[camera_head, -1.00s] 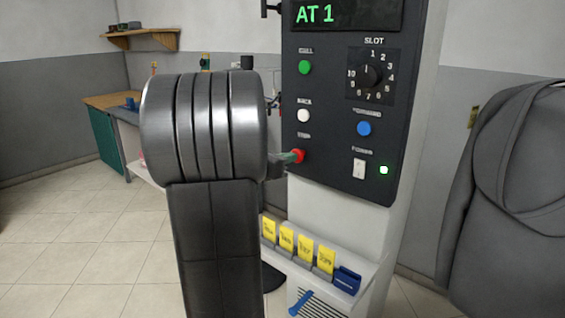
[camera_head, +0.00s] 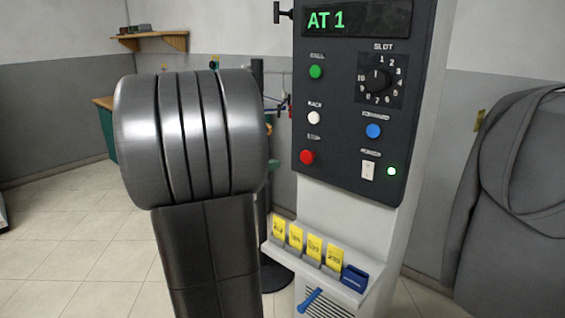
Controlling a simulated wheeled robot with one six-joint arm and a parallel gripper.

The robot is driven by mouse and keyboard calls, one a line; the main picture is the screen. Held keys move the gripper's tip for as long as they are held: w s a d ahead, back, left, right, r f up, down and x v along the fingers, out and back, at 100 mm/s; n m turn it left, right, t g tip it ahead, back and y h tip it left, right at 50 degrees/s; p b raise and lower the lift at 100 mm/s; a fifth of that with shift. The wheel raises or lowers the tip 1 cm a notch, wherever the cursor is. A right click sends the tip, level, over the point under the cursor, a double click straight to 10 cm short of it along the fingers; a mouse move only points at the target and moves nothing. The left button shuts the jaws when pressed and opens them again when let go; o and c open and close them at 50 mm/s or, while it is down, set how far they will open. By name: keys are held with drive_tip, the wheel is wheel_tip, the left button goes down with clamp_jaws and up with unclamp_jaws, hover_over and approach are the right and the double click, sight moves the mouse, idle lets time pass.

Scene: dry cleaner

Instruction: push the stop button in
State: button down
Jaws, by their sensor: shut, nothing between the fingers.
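The red stop button (camera_head: 307,157) is on the left side of the dark control panel (camera_head: 340,178), below the white button. It is in plain view with nothing in front of it. How far in it sits I cannot tell. My gripper (camera_head: 272,164) is mostly hidden behind my own thick grey arm. Only a small greenish tip shows past the arm's right edge, left of the stop button and apart from it in the picture. It is shut and holds nothing that I can see.
Yellow tags (camera_head: 296,237) stand on a ledge below. Grey garments (camera_head: 515,190) hang at right.

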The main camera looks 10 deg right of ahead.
drive_tip(key=shift+v, duration=1.75)
drive_tip(key=shift+d+f, duration=0.1)
